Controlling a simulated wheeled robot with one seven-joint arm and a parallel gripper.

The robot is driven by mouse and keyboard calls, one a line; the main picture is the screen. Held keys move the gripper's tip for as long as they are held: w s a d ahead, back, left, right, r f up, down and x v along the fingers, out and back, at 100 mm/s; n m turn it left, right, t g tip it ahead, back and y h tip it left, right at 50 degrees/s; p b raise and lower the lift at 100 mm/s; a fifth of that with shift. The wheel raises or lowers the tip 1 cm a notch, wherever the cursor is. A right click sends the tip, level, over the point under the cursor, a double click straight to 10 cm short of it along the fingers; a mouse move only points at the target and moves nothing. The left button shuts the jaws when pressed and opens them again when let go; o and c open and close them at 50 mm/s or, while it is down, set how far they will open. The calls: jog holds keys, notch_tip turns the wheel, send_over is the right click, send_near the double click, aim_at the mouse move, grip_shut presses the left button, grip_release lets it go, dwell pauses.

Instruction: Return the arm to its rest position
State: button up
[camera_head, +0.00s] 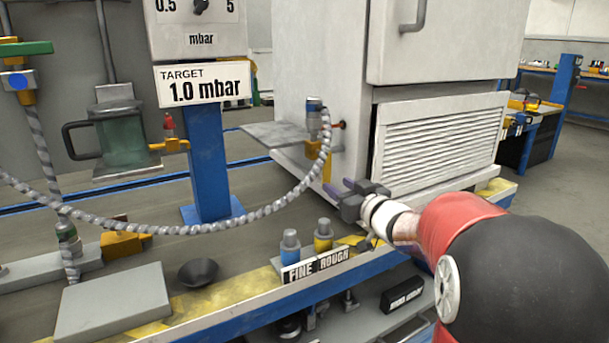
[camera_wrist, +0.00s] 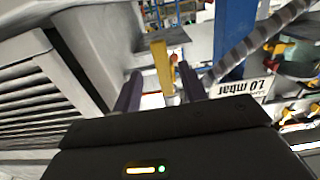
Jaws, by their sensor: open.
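My gripper (camera_head: 341,190) is open, with its two purple fingers apart, in front of the white cabinet's (camera_head: 300,90) lower left side. My arm reaches in from the lower right. In the wrist view my gripper (camera_wrist: 160,72) points at a yellow bar (camera_wrist: 161,66), which appears between the fingertips; I cannot tell whether they touch it. In the head view the yellow bar (camera_head: 327,168) hangs below the brass fitting (camera_head: 314,148), just above and behind the fingers. Nothing is seen held.
A braided hose (camera_head: 200,229) runs from the fitting across to the left. A blue post (camera_head: 207,160) carries the target sign (camera_head: 204,86). The FINE/ROUGH valves (camera_head: 322,235) stand below the gripper on the bench edge. The louvred panel (camera_head: 438,142) is close to my arm.

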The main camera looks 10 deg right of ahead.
jog(key=s+r+m+g+h+p, duration=0.35)
jog(key=s+h, duration=0.35)
jog(key=s, duration=0.3)
jog(key=s+a+f+g+p, duration=0.1)
jog(key=s+a+f+g, duration=0.1)
jog(key=s, duration=0.6)
jog(key=s+a+f+g+y+p, duration=0.1)
jog(key=s+a+f+g+p, duration=0.1)
jog(key=s, duration=0.6)
jog(key=s+a+f+g+p, duration=0.1)
jog(key=s+a+f+g, duration=0.1)
jog(key=s, duration=0.5)
jog(key=shift+s+a+g, duration=0.4)
jog(key=shift+a+g, duration=0.2)
jog(key=shift+g, duration=0.45)
jog(key=shift+f, duration=0.15)
jog(key=shift+c, duration=0.6)
